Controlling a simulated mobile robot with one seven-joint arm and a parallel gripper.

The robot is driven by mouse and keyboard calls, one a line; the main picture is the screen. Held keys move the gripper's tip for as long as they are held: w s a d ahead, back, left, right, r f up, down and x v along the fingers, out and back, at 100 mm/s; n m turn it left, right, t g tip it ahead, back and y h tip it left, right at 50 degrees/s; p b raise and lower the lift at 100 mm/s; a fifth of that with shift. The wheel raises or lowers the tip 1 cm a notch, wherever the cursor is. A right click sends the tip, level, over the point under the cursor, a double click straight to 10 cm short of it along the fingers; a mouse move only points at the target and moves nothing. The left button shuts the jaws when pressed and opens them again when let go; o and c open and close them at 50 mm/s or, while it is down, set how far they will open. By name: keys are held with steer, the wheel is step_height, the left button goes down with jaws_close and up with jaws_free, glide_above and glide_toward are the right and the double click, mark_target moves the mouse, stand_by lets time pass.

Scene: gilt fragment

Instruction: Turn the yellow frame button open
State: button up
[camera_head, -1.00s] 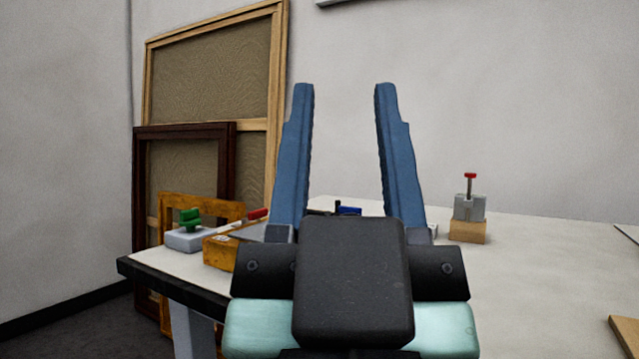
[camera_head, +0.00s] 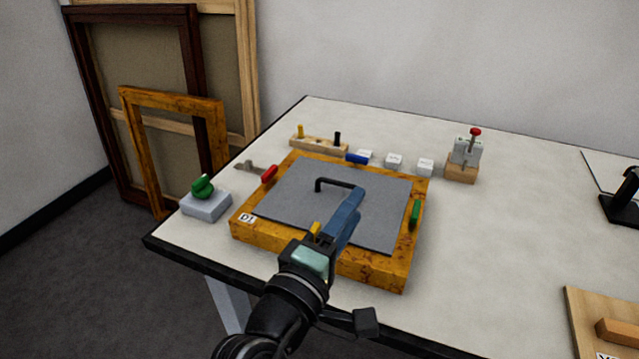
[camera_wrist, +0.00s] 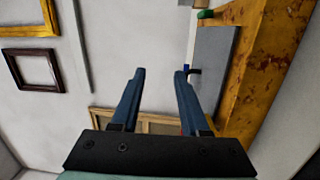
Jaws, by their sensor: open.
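A gilt wooden frame (camera_head: 262,233) labelled D1 lies on the table, with a grey panel (camera_head: 285,205) and a black handle inside it. The yellow button (camera_head: 315,229) is on its near side, partly hidden by my gripper. A red button (camera_head: 269,174), a blue button (camera_head: 357,158) and a green button (camera_head: 415,212) are on the other sides. My gripper (camera_head: 354,200) is open, and its blue fingers overlap the near part of the panel in the head view. In the wrist view my gripper (camera_wrist: 160,72) has nothing between its fingers, and the frame (camera_wrist: 262,70) is at right.
A grey block with a green knob (camera_head: 205,203) stands left of the frame. Behind it are a peg block (camera_head: 318,144) and small white blocks (camera_head: 393,160). A red-topped clamp (camera_head: 466,155) stands at back right. The table's right middle is clear.

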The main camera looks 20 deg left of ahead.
steer(key=s+a+f+n+p, duration=0.1)
steer(key=n+p, duration=0.1)
steer(key=n, duration=0.1)
steer(key=s+a+f+n+p, duration=0.1)
steer(key=s+n+p, duration=0.1)
steer(key=n, duration=0.1)
steer(key=s+a+f+n+g+p, duration=0.1)
steer(key=s+n+p, duration=0.1)
steer(key=n+p, duration=0.1)
steer(key=shift+a+f+y, duration=0.15)
steer(key=shift+a+y, duration=0.15)
steer(key=shift+a, duration=0.1)
steer(key=s+a+f+n+y+p, duration=0.25)
steer(key=s+n+p, duration=0.45)
steer(key=n, duration=0.4)
steer(key=shift+t+h, duration=0.3)
steer(key=shift+h, duration=0.05)
steer(key=w, duration=1.2)
steer(key=shift+w+d+f, duration=0.2)
steer(key=shift+w, duration=0.05)
steer(key=shift+c, duration=0.2)
jaws_close()
